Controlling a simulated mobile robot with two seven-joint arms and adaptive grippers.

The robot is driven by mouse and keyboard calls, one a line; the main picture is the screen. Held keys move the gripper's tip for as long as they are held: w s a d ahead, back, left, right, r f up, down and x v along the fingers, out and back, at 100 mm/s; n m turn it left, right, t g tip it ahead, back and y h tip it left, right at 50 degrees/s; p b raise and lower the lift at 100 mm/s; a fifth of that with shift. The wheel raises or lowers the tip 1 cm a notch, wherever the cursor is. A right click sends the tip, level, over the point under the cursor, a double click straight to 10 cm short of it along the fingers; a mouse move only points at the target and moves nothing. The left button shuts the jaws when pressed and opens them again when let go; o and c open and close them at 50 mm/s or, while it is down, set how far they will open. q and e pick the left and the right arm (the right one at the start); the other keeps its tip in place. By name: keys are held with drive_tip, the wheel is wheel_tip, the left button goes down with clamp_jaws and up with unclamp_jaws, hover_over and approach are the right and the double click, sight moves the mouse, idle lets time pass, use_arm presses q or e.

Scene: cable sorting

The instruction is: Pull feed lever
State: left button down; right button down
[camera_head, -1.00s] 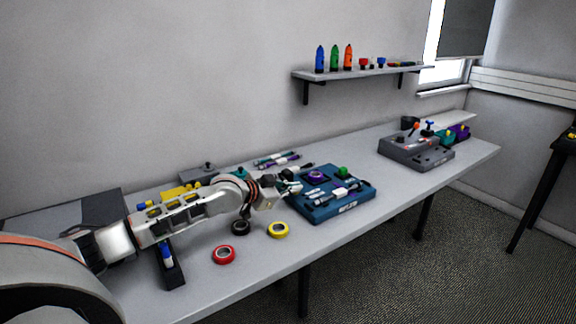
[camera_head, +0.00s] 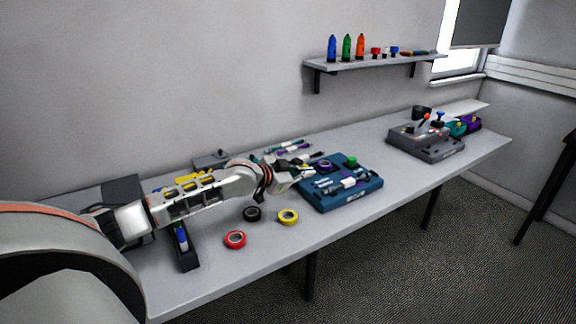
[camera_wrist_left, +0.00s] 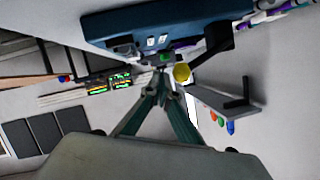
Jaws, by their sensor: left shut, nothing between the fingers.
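My left gripper (camera_head: 312,172) is at the left back edge of a blue board device (camera_head: 346,203) on the table. In the left wrist view its two green-grey fingers meet at their tips (camera_wrist_left: 161,76), shut and empty. The blue body (camera_wrist_left: 165,22) is close by, and a yellow round knob (camera_wrist_left: 181,73) beside a black bar (camera_wrist_left: 212,55) shows right by the fingertips; I cannot tell whether they touch. Which one is the feed lever is unclear.
Red (camera_head: 235,239), black (camera_head: 252,214) and yellow (camera_head: 288,217) tape rolls lie in front of my left arm. A green button (camera_head: 352,161) and purple ring (camera_head: 323,166) sit on the blue device. A wall shelf (camera_head: 375,62) holds bottles. Table between the devices is clear.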

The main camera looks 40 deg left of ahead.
use_arm(q)
drive_tip(key=d+r+v, duration=0.1)
drive_tip(key=v, duration=0.9)
drive_tip(key=shift+s, duration=0.1)
idle(0.8)
